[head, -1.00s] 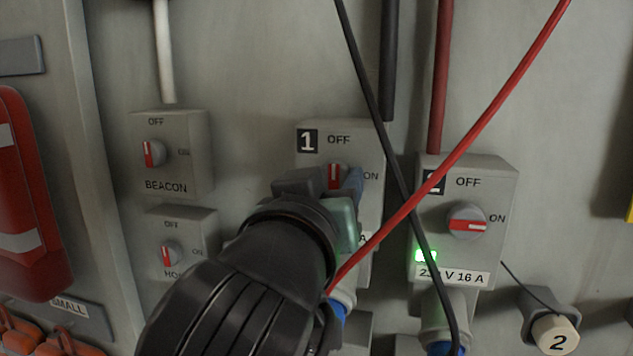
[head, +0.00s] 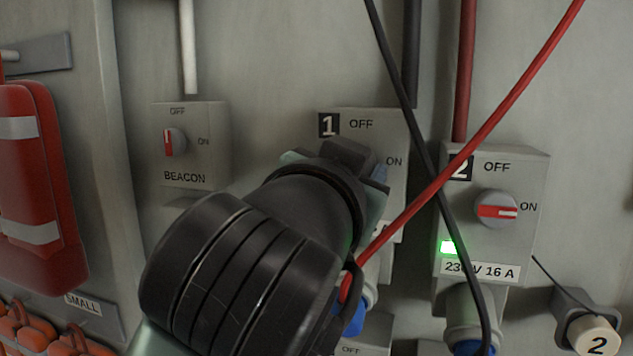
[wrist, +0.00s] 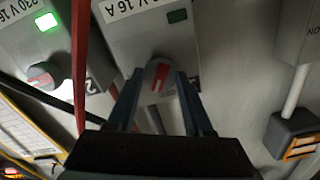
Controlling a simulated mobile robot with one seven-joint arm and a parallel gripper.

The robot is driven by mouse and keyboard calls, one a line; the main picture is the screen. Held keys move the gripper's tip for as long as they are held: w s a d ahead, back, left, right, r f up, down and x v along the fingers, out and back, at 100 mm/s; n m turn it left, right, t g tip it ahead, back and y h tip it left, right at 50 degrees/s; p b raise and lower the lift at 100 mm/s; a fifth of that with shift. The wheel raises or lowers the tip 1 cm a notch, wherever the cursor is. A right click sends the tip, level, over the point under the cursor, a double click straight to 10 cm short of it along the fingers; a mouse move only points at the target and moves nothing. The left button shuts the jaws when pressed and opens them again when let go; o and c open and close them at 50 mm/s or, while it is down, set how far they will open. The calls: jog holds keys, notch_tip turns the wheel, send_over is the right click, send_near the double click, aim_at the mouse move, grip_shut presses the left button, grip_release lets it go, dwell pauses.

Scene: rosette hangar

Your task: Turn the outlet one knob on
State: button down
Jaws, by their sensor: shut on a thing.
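The outlet one box (head: 396,135) is a grey box with a black "1" label and OFF and ON marks. Its knob is hidden behind my gripper (head: 352,168) in the head view. In the wrist view the grey knob (wrist: 159,78) with its red stripe sits between the two fingers of my gripper (wrist: 160,82), which are shut on it. The stripe stands near upright, slightly tilted, in that upside-down view. The outlet one lamp (wrist: 177,16) looks dark green, unlit.
The outlet two box (head: 530,170) on the right has its knob (head: 497,210) pointing to ON and a lit green lamp (head: 448,248). A red cable (head: 480,125) and a black cable (head: 388,55) cross in front. The beacon switch (head: 174,142) is on the left.

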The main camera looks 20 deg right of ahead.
jog(key=m+b, duration=0.5)
jog(key=m, duration=0.6)
jog(key=shift+f, duration=0.15)
jog(key=shift+m, duration=0.4)
jog(key=shift+c, duration=1.5)
grip_release()
jog(key=shift+s, duration=0.1)
